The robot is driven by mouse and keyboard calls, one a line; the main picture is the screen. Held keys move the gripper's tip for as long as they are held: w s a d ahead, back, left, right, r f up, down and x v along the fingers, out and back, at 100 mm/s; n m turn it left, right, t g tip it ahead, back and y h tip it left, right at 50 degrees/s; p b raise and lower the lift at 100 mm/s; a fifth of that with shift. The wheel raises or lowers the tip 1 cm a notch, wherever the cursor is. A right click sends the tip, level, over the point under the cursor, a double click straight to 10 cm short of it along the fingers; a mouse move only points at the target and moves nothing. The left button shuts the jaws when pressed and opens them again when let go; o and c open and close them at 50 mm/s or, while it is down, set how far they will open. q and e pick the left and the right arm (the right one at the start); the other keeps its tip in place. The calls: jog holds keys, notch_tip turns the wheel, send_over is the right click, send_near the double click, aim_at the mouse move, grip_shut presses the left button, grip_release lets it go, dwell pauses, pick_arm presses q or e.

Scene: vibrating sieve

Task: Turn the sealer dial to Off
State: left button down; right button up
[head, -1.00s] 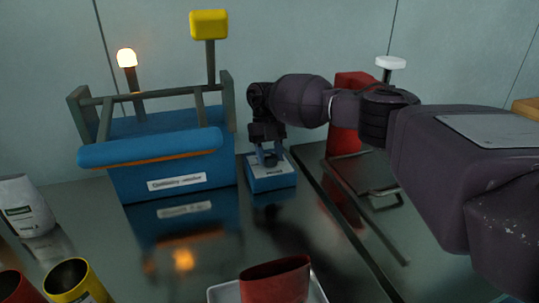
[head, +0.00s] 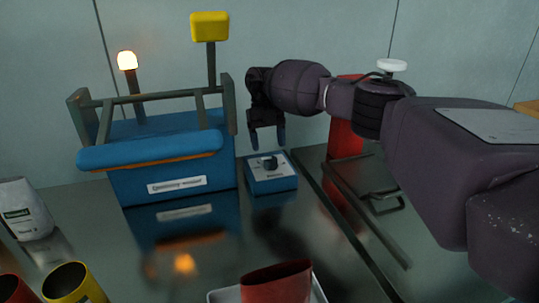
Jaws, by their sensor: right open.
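The small blue box with a light top plate and a black dial (head: 270,163) stands on the dark bench, right of the large blue machine. The dial's labels are too small to read. My right gripper (head: 268,146) is open and empty, pointing down just above and behind the dial, apart from it. The box (head: 272,185) is fully in view. My left gripper is not in view.
The large blue machine (head: 170,165) has grey rails, a lit lamp (head: 127,62) and a yellow block on a post (head: 210,27). A red device (head: 347,145) stands right. A yellow cup (head: 72,283), a red container (head: 277,282) and a white bag (head: 25,210) are in front.

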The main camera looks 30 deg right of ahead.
jog(key=v, duration=0.6)
jog(key=shift+b, duration=0.4)
jog(key=shift+w, duration=0.1)
